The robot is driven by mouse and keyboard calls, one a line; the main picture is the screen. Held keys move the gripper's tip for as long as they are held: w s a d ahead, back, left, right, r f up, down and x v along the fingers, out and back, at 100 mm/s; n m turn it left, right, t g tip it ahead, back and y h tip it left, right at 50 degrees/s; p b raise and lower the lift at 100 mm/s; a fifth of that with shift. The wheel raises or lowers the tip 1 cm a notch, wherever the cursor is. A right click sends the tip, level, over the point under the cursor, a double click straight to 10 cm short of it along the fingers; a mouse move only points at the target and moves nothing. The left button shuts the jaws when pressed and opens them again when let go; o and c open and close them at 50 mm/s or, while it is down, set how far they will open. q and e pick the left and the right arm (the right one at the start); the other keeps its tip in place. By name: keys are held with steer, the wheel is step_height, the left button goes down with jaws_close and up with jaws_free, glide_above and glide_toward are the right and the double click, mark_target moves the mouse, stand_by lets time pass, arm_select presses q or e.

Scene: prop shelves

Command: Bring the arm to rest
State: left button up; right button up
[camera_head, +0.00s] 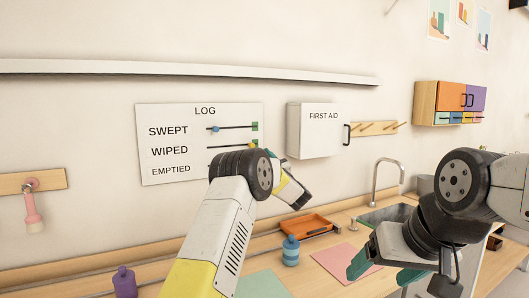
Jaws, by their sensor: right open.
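My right gripper (384,270) hangs at the lower right, over the counter's front part. Its two teal fingers are apart, with nothing seen between them. The dark wrist and joint of my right arm are above it. My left arm rises from the bottom middle, white and yellow with a black joint. My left gripper (298,196) shows only in part beyond that joint, in front of the wall below the first aid box. Its fingertips are not clear, so I cannot tell whether it is open.
A wooden counter (345,225) holds an orange tray (306,224), a blue bottle (290,251), a purple bottle (124,282), a pink mat (335,262) and a sink (385,214). A log board (163,117), first aid box (318,135) and small cabinet (425,103) are on the wall.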

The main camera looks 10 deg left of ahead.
arm_select(q)
steer(key=shift+s+d+f, duration=0.25)
steer(key=shift+s+d, duration=0.15)
steer(key=shift+s, duration=0.1)
steer(key=s+d+r+m+t+h, duration=0.2)
steer(key=s+r+m+h, duration=0.3)
steer(key=r+h, duration=0.5)
steer(key=s+d+m+g+h, duration=0.2)
steer(key=s+m+g+h, duration=0.15)
steer(key=s+h, duration=0.45)
steer(key=s+a+f+g, duration=0.1)
steer(key=s+f+g, duration=0.2)
steer(key=s, duration=1)
steer(key=s+a+f+m+g+y, duration=0.1)
steer(key=s+a+f+g, duration=0.1)
steer(key=s+f, duration=0.7)
steer(key=s+a+f+m+g, duration=0.1)
steer(key=s+f+g, duration=0.3)
steer(key=s, duration=1.4)
steer(key=shift+s+a+f+g+y, duration=0.25)
steer(key=shift+s+f+g+y, duration=0.15)
steer(key=shift+f, duration=0.5)
steer(key=shift+w, duration=0.1)
